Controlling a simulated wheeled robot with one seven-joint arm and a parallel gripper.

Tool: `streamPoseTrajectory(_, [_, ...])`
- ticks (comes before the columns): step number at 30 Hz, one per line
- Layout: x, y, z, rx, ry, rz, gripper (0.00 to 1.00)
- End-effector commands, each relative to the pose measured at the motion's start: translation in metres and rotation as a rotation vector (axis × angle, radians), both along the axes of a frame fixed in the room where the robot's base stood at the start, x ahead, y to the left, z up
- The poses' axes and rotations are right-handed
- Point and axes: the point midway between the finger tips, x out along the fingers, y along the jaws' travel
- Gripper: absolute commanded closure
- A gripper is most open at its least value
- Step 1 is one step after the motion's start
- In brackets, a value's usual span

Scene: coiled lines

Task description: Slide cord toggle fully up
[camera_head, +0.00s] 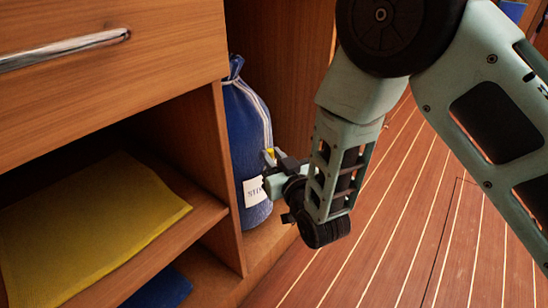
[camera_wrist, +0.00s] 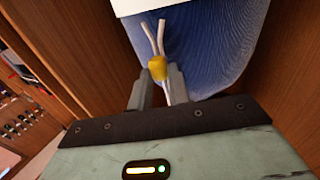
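The yellow cord toggle (camera_wrist: 158,67) sits on white cords (camera_wrist: 161,38) in front of the blue bag (camera_wrist: 215,55). In the head view the bag (camera_head: 243,120) stands upright in a narrow wooden bay, with a gathered top and a white label (camera_head: 254,191). My gripper (camera_head: 272,158) is at the bag's right front, and a bit of the toggle (camera_head: 270,153) shows at its fingers. In the wrist view my grey fingers (camera_wrist: 160,78) close in on both sides of the toggle and appear to touch it. The cords run on between the fingers.
A wooden shelf with a yellow cloth (camera_head: 90,230) lies left of the bag, below a drawer with a metal handle (camera_head: 65,50). A blue item (camera_head: 160,288) lies lower down. Wooden walls flank the bag closely. Striped plank floor (camera_head: 400,230) is open to the right.

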Motion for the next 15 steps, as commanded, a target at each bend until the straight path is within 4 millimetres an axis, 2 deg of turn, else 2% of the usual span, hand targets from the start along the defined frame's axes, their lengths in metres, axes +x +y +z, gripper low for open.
streamPoseTrajectory(5, [0.000,0.000,0.015,0.001,0.000,0.000,1.00])
streamPoseTrajectory(12, [0.000,0.000,0.057,0.000,0.001,0.000,1.00])
streamPoseTrajectory(15, [0.000,0.000,0.070,0.000,0.001,0.001,1.00])
